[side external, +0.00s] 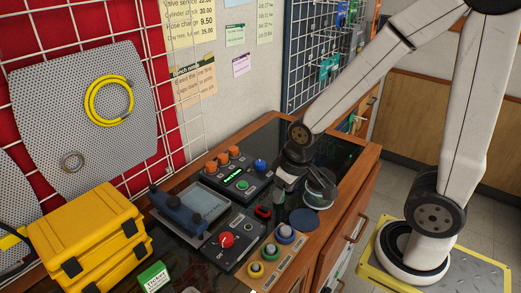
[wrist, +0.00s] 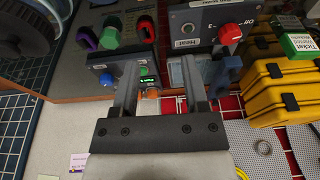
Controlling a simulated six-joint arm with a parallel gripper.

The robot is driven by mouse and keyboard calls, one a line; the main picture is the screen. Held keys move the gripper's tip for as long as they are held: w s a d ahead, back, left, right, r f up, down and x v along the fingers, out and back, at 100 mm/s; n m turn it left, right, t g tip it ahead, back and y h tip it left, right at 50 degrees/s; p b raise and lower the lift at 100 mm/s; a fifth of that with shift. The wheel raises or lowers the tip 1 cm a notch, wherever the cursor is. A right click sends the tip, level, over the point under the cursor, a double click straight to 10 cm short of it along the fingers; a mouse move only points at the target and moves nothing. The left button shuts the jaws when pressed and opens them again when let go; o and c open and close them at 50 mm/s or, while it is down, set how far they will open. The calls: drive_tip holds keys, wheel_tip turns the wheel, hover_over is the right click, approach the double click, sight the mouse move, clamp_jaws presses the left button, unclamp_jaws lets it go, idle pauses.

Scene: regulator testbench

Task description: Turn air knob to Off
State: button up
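A dark control box (side external: 240,180) carries a blue knob (side external: 260,165), a green button (side external: 242,184), a lit green display and several orange knobs (side external: 222,159). In the wrist view this box (wrist: 120,72) is partly hidden by my left finger; its blue knob (wrist: 106,79) shows beside that finger. No air label is readable, so I cannot tell which knob is the air knob. A second box has a red knob (side external: 226,240); its label reads "Heat" in the wrist view, where the red knob (wrist: 228,33) also shows. My gripper (wrist: 159,68) is open and empty above the bench.
Purple (wrist: 86,38), green and red items stand beside the box. A blue device (side external: 180,211) lies on a grey tray. Yellow cases (side external: 85,230) stand at left. A grey round object (side external: 320,187) is close to my wrist. Wire racks rise behind.

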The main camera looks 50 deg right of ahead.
drive_tip(key=o, duration=0.3)
drive_tip(key=shift+w+d+m, duration=0.2)
drive_tip(key=shift+w+m, duration=0.1)
drive_tip(key=shift+w, duration=0.15)
drive_tip(key=m+g, duration=0.3)
drive_tip(key=m, duration=1.1)
hover_over(260, 162)
drive_tip(key=f, duration=0.2)
drive_tip(key=shift+s+a+f, duration=0.3)
drive_tip(key=shift+a+f, duration=0.05)
drive_tip(key=shift+f, duration=0.05)
drive_tip(key=shift+w+d+f+m, duration=0.1)
drive_tip(key=shift+w+d+m, duration=0.15)
drive_tip(key=shift+d+m, duration=0.25)
drive_tip(key=shift+a+f, duration=0.1)
drive_tip(key=shift+f, duration=0.05)
drive_tip(key=shift+f, duration=3.75)
clamp_jaws()
